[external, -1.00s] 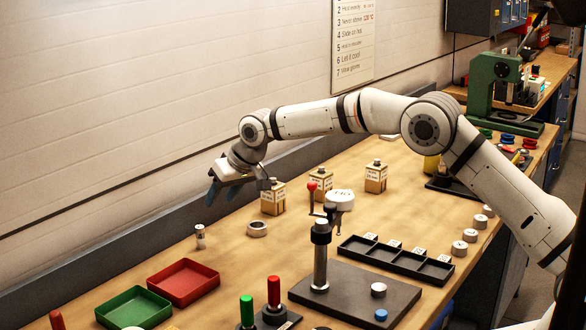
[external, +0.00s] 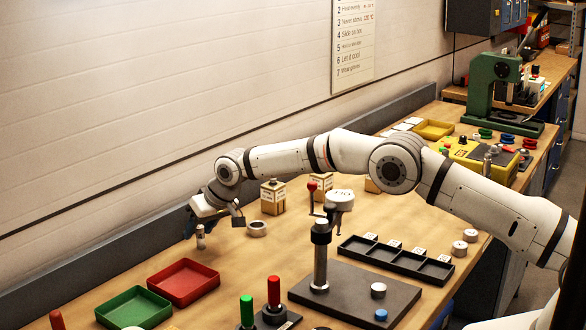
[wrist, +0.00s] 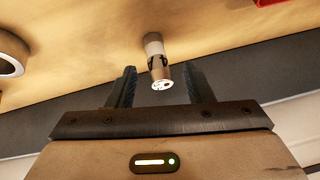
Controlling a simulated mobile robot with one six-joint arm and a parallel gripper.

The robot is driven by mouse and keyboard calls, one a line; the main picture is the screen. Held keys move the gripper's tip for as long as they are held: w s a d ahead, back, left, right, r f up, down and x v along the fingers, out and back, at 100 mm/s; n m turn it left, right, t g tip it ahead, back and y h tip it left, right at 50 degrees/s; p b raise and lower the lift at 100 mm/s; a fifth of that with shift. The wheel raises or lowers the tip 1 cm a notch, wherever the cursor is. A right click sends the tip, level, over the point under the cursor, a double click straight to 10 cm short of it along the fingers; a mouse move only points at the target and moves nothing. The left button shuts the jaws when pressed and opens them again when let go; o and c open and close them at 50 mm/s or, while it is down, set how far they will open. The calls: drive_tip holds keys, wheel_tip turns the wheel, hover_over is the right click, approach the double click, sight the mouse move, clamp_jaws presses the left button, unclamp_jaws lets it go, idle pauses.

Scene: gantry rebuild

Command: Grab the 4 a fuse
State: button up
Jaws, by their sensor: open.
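The fuse (external: 200,236) is a small upright cylinder with a light band, standing on the bench left of a metal ring. In the wrist view the fuse (wrist: 157,62) lies between the finger lines of my gripper, its metal end toward the camera. Its rating cannot be read. My gripper (external: 198,232) is low at the fuse, with its fingers open. In the wrist view my gripper (wrist: 158,82) has one dark finger on each side of the fuse, with visible gaps.
The metal ring (external: 257,229) lies right of the fuse. A red tray (external: 205,300) and a green tray (external: 134,320) sit in front. A labelled wooden block (external: 273,204) and a post stand (external: 320,265) are to the right. The wall runs behind.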

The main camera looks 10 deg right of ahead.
clamp_jaws()
idle(0.6)
